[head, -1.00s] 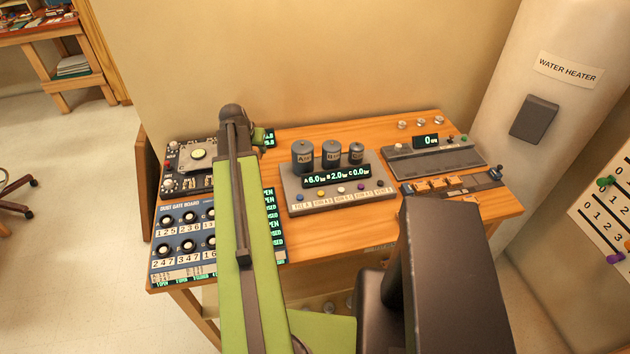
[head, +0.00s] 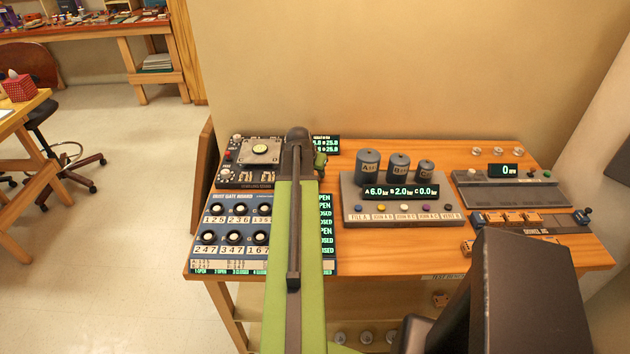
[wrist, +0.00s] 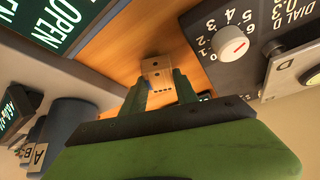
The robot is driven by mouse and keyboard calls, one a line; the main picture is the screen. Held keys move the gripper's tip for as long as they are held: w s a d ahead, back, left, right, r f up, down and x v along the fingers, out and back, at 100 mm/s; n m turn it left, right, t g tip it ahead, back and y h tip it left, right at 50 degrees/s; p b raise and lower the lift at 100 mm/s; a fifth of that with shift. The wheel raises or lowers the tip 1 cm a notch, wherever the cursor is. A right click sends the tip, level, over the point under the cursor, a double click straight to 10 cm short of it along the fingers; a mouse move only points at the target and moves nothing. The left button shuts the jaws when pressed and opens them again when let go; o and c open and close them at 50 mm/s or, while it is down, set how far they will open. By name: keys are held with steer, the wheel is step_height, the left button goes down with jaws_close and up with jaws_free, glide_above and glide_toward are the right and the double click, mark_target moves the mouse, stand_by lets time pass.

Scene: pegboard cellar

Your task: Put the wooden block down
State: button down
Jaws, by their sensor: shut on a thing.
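In the head view my green arm reaches over the left part of the table (head: 450,262), and the arm hides the block and the fingertips.
A blue dust gate board (head: 205,240) and a dark dial panel (head: 240,178) lie at the left. A grey console with cylinders (head: 360,210) stands mid-table. A scale-like unit (head: 510,193) and an orange-block rail (head: 560,225) are at the right. Bare wood shows between them.

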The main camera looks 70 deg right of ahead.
steer(key=shift+f, duration=0.55)
steer(key=c, duration=0.9)
jaws_free()
steer(key=shift+c, duration=0.2)
steer(key=shift+r+p, duration=0.4)
steer(key=shift+p, duration=0.1)
steer(key=p+v, duration=1)
steer(key=v, duration=0.1)
steer(key=shift+a+r, duration=0.2)
steer(key=shift+a, duration=0.05)
